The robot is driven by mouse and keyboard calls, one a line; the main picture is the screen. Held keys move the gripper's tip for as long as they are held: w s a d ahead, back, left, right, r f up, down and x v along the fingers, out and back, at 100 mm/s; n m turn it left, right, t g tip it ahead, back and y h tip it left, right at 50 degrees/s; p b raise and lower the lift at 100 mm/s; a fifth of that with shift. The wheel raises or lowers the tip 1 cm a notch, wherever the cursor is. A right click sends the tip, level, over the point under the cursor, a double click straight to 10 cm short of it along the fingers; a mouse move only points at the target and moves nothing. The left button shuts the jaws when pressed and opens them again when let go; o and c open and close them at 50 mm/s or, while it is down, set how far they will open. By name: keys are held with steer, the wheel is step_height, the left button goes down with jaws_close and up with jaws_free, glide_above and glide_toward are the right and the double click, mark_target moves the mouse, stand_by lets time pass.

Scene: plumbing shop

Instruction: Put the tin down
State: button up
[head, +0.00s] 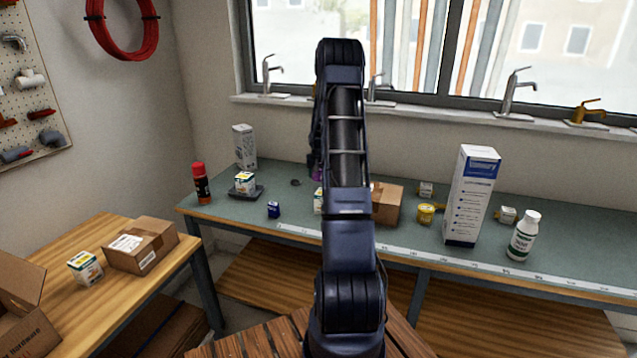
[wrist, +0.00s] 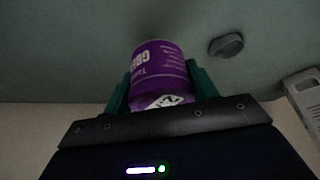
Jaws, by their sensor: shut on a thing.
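A purple tin (wrist: 158,65) with a white printed label is between the two green fingers of my gripper (wrist: 159,88) in the wrist view. My gripper is shut on it, and the label reads upside down there. In the head view only a purple sliver of the tin (head: 317,174) shows beside my arm, which hides my gripper. The tin is over the green bench top (head: 400,232); I cannot tell whether its base touches the surface.
A dark round puck (wrist: 227,45) lies near the tin, also visible in the head view (head: 296,182).

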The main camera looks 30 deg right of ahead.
mark_target(318, 181)
steer(key=shift+f, duration=2.15)
steer(key=shift+f, duration=0.1)
steer(key=o, duration=1.1)
steer(key=shift+c, duration=0.2)
